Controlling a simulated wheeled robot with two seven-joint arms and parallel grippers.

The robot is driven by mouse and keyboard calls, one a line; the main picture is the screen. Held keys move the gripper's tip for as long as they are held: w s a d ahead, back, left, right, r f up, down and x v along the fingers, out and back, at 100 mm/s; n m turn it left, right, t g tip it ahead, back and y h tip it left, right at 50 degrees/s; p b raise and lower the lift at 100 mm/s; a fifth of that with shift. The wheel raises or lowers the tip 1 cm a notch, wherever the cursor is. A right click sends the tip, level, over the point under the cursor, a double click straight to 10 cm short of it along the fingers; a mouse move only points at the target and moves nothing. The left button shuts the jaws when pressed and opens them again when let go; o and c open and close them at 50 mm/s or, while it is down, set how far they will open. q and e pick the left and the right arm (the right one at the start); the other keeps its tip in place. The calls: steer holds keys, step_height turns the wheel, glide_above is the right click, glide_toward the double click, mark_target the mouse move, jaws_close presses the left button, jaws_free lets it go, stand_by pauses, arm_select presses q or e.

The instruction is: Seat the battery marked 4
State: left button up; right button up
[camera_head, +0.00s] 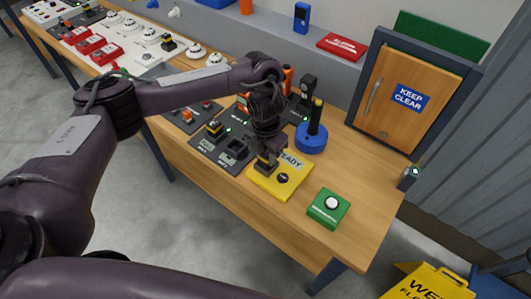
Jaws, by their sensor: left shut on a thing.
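My left gripper (266,155) points down over the right part of the workbench and is shut on a small dark block with a yellowish band, seemingly a battery (264,165). Its number is not readable. The block shows against the left part of a yellow pad (291,184) lettered "READY"; I cannot tell whether it touches. Left of it is a dark charging dock (207,148) with small green lights. One similar yellow-banded battery (214,127) sits in the dock, and a bay (235,149) nearer the gripper looks empty. My right gripper is not in view.
A green box with a white button (328,208) stands near the bench's front right. A blue round base with a dark post (311,138) stands behind the pad. A wooden "KEEP CLEAR" door (386,115) is at the back. Smoke detectors (151,34) and red units stand far left.

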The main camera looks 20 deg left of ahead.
arm_select(q)
steer(key=shift+f+b, duration=0.45)
steer(key=shift+f, duration=0.05)
steer(key=o, duration=1.6)
steer(key=shift+r, duration=0.1)
steer(key=shift+r+p, duration=3.3)
steer(key=shift+r, duration=0.15)
steer(key=shift+s+f, duration=0.1)
